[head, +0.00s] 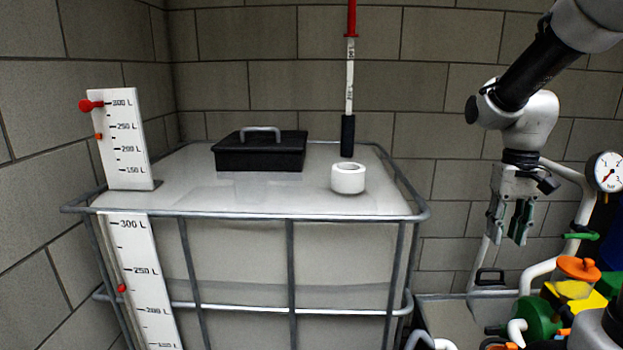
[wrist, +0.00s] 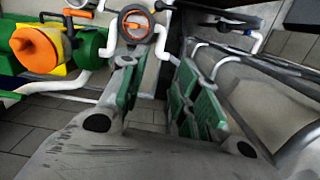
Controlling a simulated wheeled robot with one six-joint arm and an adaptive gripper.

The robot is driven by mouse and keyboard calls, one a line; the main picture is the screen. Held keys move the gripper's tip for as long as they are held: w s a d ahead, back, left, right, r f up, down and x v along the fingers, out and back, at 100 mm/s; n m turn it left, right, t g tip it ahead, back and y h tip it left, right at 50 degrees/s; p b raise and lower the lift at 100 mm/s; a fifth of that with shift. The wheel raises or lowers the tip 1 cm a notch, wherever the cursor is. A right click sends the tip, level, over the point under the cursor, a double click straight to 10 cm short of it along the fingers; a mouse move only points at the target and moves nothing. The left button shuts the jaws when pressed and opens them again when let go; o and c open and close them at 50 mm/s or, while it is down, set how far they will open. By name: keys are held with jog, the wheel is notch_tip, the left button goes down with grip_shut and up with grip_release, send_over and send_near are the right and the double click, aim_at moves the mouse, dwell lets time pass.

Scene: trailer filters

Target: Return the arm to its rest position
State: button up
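My gripper (head: 510,222) hangs pointing down at the right of the head view, in the air to the right of the caged tank. Its two fingers with green pads are apart, with nothing between them. In the wrist view, my gripper (wrist: 155,95) also shows open and empty, above the floor and piping. My arm comes in from the upper right corner of the head view, bent at the elbow.
The white tank (head: 250,250) in a metal cage carries a black lidded box (head: 260,155), a white roll (head: 348,178) and a level scale (head: 125,140). A pressure gauge (head: 607,171) and a green pump with an orange cap (head: 578,268) stand right of my gripper.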

jog(key=s+a+r+t, duration=0.2)
jog(key=s+r, duration=0.1)
jog(key=s, duration=0.4)
jog(key=s+a+r+n+t, duration=0.1)
jog(key=s+r+t, duration=0.2)
jog(key=s, duration=0.3)
jog(key=shift+s+a+r+n, duration=0.2)
jog(key=shift+s+a+n, duration=0.1)
jog(key=shift+s+a, duration=0.05)
